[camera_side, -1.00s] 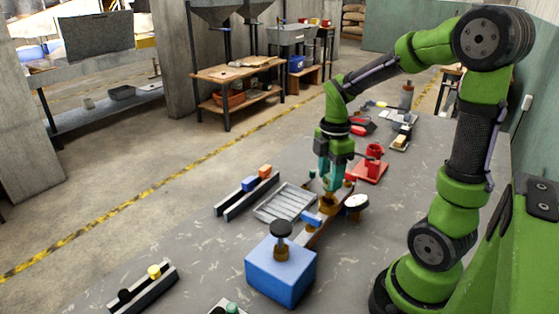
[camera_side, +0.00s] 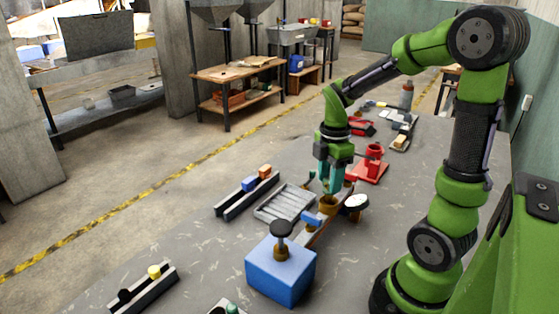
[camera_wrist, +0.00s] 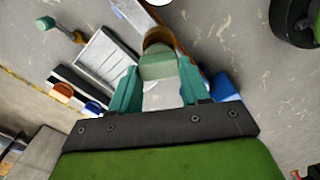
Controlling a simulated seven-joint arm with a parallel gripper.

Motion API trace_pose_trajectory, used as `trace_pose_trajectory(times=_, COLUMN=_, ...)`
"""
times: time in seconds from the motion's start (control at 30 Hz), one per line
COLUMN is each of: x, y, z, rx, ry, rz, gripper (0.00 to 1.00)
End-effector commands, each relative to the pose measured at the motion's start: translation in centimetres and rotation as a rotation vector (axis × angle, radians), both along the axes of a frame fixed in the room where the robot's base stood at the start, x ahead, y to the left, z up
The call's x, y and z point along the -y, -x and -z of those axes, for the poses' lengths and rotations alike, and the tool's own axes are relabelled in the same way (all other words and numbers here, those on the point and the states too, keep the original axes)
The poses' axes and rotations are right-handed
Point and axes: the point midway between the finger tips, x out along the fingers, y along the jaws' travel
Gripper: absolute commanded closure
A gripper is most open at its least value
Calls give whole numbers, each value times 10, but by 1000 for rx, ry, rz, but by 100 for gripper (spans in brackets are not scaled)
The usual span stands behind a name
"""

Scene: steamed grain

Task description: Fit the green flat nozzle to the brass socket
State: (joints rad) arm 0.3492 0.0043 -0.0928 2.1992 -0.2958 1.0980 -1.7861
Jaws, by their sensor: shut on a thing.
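The brass socket (camera_side: 328,204) sits on a bar behind the blue box, directly below my gripper (camera_side: 331,188). In the wrist view its brass rim (camera_wrist: 157,36) shows just beyond the nozzle. My gripper (camera_wrist: 158,88) has its teal fingers shut on the green flat nozzle (camera_wrist: 158,66), a pale green block. In the wrist view the nozzle overlaps the socket's opening. I cannot tell whether its lower end is inside the socket or just above it. In the side view the nozzle is hard to separate from the teal fingers.
A blue box (camera_side: 281,273) with a black knob stands in front. A blue lever (camera_side: 312,218) is close to the socket. A slatted grey tray (camera_side: 284,204) and a rail with blue and orange pieces (camera_side: 247,196) lie left. A red stand (camera_side: 372,166) is behind right.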

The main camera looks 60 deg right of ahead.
Motion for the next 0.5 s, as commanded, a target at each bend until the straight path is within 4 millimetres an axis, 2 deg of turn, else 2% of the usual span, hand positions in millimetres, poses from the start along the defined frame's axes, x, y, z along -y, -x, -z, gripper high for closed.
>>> trace_pose_trajectory(times=0.5, x=0, y=0, z=5, rx=-1, ry=-1, rz=0, gripper=85)
